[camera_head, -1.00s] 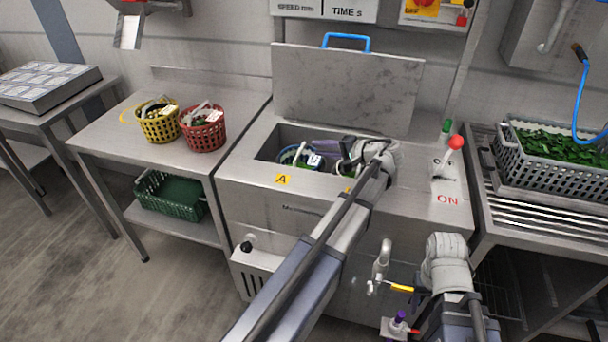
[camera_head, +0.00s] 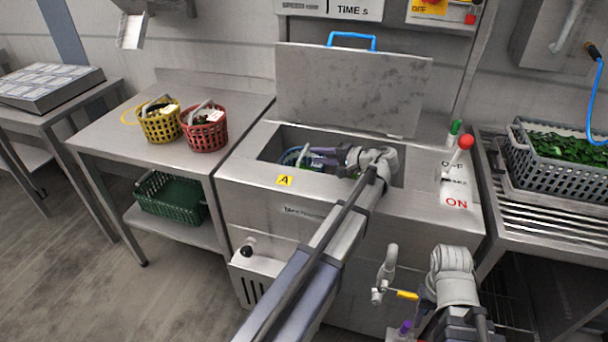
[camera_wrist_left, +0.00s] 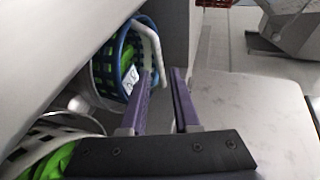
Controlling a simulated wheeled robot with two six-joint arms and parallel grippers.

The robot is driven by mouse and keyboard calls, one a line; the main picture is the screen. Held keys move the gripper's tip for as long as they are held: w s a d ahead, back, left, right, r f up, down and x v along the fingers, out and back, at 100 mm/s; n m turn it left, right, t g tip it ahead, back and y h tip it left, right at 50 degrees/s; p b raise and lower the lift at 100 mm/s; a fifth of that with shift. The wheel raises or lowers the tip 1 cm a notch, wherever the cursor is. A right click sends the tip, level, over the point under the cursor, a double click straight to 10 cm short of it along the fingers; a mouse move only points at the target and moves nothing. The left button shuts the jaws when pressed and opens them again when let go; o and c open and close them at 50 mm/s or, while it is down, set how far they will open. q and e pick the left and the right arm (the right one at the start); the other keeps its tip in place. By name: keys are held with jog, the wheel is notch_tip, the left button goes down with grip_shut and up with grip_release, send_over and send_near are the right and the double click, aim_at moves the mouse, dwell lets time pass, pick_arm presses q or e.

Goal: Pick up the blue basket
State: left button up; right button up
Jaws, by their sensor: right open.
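The blue basket (camera_head: 290,157) sits in the left part of the open sink tank (camera_head: 262,152). In the left wrist view the blue basket (camera_wrist_left: 124,55) has a white handle (camera_wrist_left: 148,42) and holds greens and a white tag. My left gripper (camera_head: 313,157) is inside the tank, just right of the basket. In the wrist view its purple fingers (camera_wrist_left: 162,78) are apart, and the end of the handle appears between their tips; contact is unclear. My right gripper (camera_head: 408,328) is low in front of the machine, mostly hidden or cut off, and appears empty.
A yellow basket (camera_head: 160,124) and a red basket (camera_head: 204,131) stand on the left table. A raised lid (camera_head: 350,90) is behind the tank. A lever with a red knob (camera_head: 465,143) stands right. Another basket rim (camera_wrist_left: 45,140) is close to my left gripper.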

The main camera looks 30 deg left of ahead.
pick_arm(q)
jog(key=x, duration=0.1)
jog(key=b+x, duration=0.1)
jog(key=x, duration=0.3)
jog(key=shift+w+d+f+b, duration=0.1)
jog(key=shift+w+b, duration=0.15)
jog(key=shift+b, duration=0.05)
grip_shut()
dwell(1.0)
